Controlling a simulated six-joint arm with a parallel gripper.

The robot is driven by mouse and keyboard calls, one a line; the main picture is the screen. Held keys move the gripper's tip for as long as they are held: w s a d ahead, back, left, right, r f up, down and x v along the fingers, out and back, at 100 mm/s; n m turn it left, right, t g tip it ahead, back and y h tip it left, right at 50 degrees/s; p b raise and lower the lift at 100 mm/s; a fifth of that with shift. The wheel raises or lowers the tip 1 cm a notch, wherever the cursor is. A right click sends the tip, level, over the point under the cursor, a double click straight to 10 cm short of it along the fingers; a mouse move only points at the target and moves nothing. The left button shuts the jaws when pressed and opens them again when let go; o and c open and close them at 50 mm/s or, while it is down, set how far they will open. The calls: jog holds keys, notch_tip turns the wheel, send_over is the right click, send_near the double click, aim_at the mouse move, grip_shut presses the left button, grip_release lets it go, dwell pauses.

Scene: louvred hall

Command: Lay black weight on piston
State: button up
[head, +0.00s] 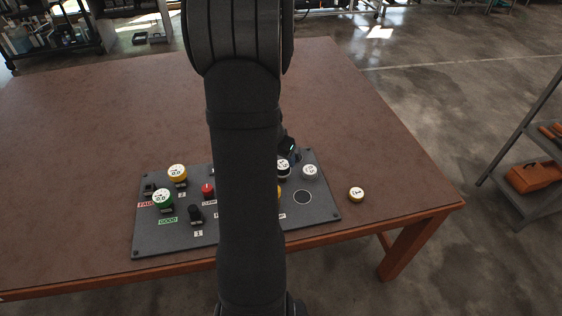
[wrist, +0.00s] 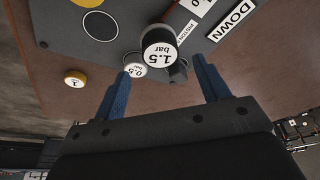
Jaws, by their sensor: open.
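The black weight (wrist: 160,45) has a white top face reading 1.5 bar. It stands upright on the grey panel, just beyond my fingertips in the wrist view. In the head view the black weight (head: 283,168) shows beside my arm. My gripper (wrist: 162,66) is open, with its two blue fingers apart and nothing held between them. In the head view the arm hides most of it. A label reading PISTON (wrist: 187,31) lies close to the black weight. I cannot clearly make out the piston itself or whether the weight touches it.
A silver 0.5 bar weight (wrist: 135,69) stands close to the left finger. The panel (head: 325,208) bears an empty outlined circle (head: 303,197), yellow and green gauges and a red knob (head: 208,189). A yellow-rimmed weight (head: 356,194) lies on the open table to the right.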

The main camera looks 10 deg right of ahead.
jog(key=v, duration=0.7)
jog(key=x, duration=1.2)
jog(key=shift+f, duration=0.2)
jog(key=shift+r, duration=0.2)
